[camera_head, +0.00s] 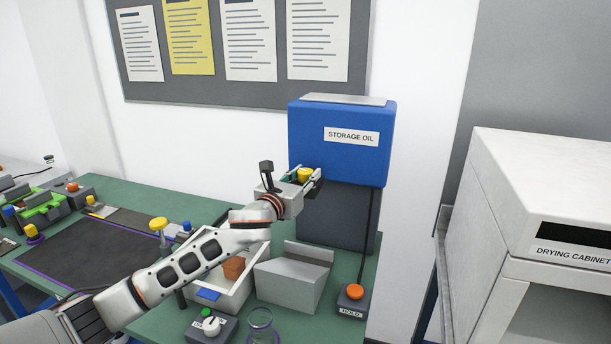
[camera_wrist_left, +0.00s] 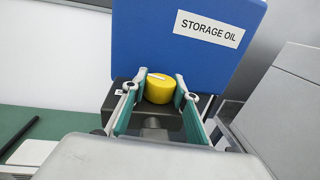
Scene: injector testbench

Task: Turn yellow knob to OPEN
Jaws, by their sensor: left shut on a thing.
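In the head view my left gripper (camera_head: 307,172) partly covers the knob. No OPEN label can be read in either view. My right gripper is not in view.
A white bin (camera_head: 240,295) and a grey sloped block (camera_head: 294,283) stand below my left arm. Nearby are a knob box (camera_head: 211,330), a glass beaker (camera_head: 261,327) and an orange-button HOLD box (camera_head: 352,300). The drying cabinet (camera_head: 540,190) stands right.

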